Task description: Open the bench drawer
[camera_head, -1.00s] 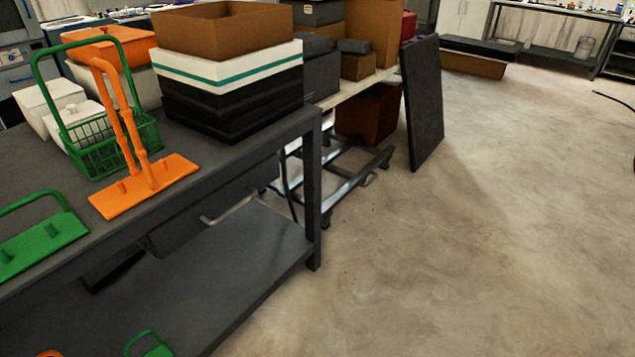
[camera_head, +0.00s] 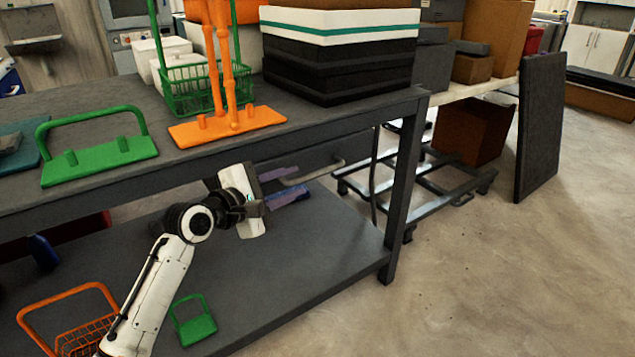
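The bench (camera_head: 345,122) is dark grey, with a dark drawer (camera_head: 318,154) under its top. The drawer's pale bar handle (camera_head: 322,171) faces me. The drawer looks shut, though my gripper hides part of its front. My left gripper (camera_head: 284,186) is under the bench's front edge, at the left end of the handle. Its two purplish fingers are apart, one above and one below the handle's left end. I cannot tell whether they touch it. My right gripper is not in view.
An orange stand (camera_head: 228,122), a green-handled plate (camera_head: 100,158), a green basket (camera_head: 190,88) and stacked black boxes (camera_head: 340,70) stand on the bench. The lower shelf (camera_head: 310,250) holds an orange basket (camera_head: 72,320) and a green item (camera_head: 192,320).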

